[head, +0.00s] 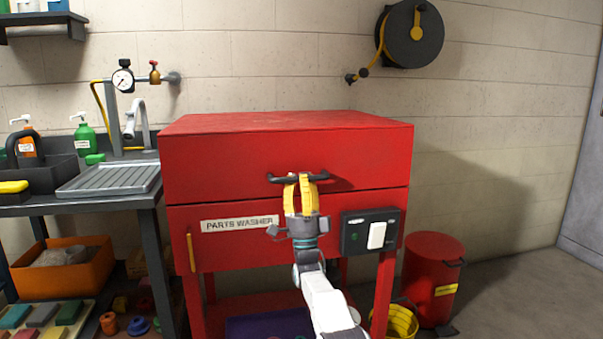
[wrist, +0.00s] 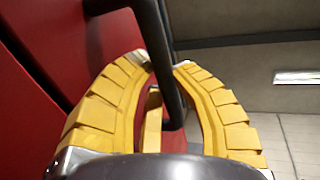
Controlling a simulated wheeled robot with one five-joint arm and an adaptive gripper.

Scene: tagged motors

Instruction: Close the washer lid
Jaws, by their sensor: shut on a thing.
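The red parts washer (head: 250,235) stands against the wall in the head view, with a label reading PARTS WASHER on its front. Its red lid (head: 220,160) lies down on the body, with a thin dark seam along its lower edge. A dark bar handle (head: 324,178) runs across the lid's front. My gripper (head: 305,178) has its yellow fingers closed around the handle near its middle. In the wrist view the dark handle (wrist: 166,60) passes between the yellow fingers (wrist: 163,68), whose tips meet around it. The inside of the washer is hidden.
A dark control box (head: 370,231) with a white switch is on the washer's front, right of my gripper. A sink bench (head: 110,180) stands at left. A red bin (head: 433,280) and yellow bucket (head: 402,322) stand at right. Floor at far right is clear.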

